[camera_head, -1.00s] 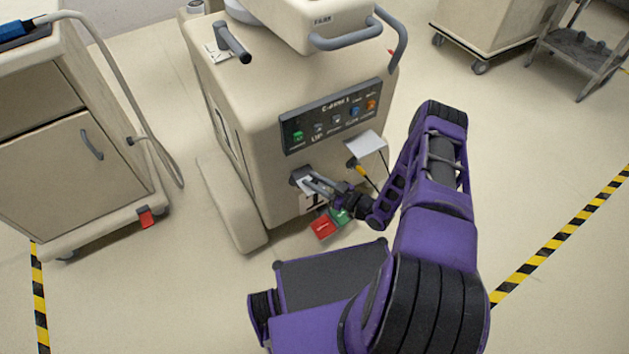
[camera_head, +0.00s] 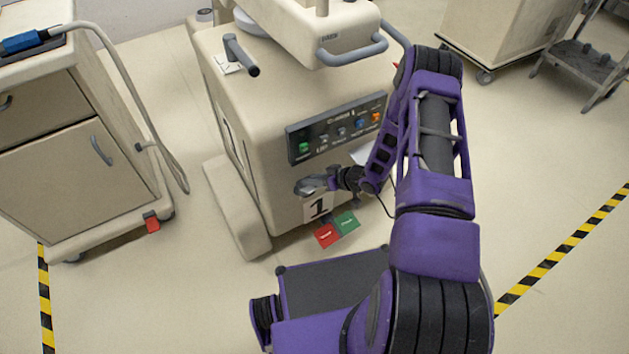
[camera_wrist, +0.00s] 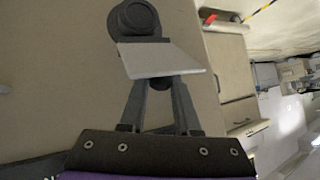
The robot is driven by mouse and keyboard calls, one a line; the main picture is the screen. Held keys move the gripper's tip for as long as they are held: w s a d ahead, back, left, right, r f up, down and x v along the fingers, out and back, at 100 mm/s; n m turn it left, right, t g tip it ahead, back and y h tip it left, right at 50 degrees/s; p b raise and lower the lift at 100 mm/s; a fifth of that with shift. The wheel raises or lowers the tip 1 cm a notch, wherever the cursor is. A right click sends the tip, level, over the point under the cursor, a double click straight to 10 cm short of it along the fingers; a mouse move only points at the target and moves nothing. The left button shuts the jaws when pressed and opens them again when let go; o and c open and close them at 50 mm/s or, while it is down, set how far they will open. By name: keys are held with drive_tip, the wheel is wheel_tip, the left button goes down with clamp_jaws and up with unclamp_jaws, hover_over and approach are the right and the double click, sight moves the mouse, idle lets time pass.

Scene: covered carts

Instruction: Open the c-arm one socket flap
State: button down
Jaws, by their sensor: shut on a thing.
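The c-arm one cart (camera_head: 275,110) is a beige cabinet with a dark button panel labelled for the C-arm and a "1" sign (camera_head: 318,208) low on its front. Its grey socket (camera_head: 303,189) sits just above that sign. In the wrist view the socket is a dark round fitting (camera_wrist: 134,20), and the pale flap (camera_wrist: 162,60) stands out from the front beside it. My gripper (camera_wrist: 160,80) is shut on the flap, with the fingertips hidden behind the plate. In the head view my gripper (camera_head: 322,183) is at the socket, and the flap is hard to make out.
Red (camera_head: 326,235) and green (camera_head: 347,222) tags hang below the sign. A second white flap (camera_head: 359,156) is mostly hidden behind my arm. A beige cart (camera_head: 75,150) with a hose stands at left.

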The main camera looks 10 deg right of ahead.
idle(0.4)
drive_tip(key=c, duration=0.6)
unclamp_jaws()
drive_tip(key=shift+c, duration=0.2)
drive_tip(key=p+v, duration=0.2)
drive_tip(key=v, duration=1.5)
drive_tip(key=shift+r, duration=0.25)
drive_tip(key=shift+w, duration=0.15)
